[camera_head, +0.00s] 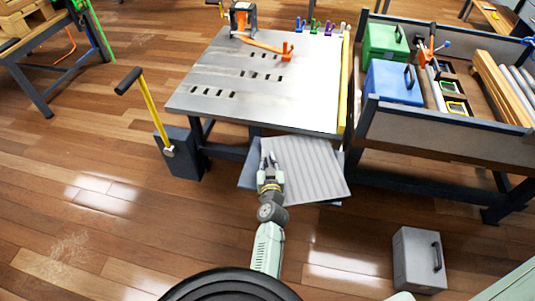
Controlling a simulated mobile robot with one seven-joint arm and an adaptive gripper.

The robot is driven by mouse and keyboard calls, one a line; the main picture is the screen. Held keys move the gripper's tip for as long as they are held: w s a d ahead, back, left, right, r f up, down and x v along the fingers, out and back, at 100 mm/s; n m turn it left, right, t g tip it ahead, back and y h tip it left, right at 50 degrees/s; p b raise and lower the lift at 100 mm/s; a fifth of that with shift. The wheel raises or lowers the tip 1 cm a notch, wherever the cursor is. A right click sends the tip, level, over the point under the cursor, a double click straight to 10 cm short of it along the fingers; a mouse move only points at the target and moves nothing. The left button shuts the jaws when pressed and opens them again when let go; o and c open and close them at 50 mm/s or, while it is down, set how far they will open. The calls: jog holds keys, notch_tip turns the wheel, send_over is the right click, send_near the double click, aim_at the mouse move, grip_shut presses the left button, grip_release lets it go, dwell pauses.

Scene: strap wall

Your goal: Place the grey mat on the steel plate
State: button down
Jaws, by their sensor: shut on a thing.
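The grey mat (312,168) is a ribbed, light grey sheet just beyond the front edge of the work table. My gripper (268,160) is shut on its left part, and the fingers overlap the mat's edge. The mat appears lower than or in front of the tabletop; its exact height is hard to tell. The steel plate (240,75) appears to be the pale metal tabletop with several dark slots. Its middle and front right are bare.
A yellow-handled lever (155,110) rises at left. A grey case (419,260) is on the floor at right. A bench with bins stands right.

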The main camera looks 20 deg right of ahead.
jog(key=shift+s+f, duration=0.1)
jog(key=shift+f, duration=0.75)
jog(key=shift+r, duration=0.2)
jog(key=c, duration=2)
grip_release()
jog(key=shift+s+f, duration=0.1)
jog(key=shift+f, duration=0.05)
jog(key=shift+c, duration=0.2)
jog(key=o, duration=0.5)
jog(key=shift+r, duration=0.2)
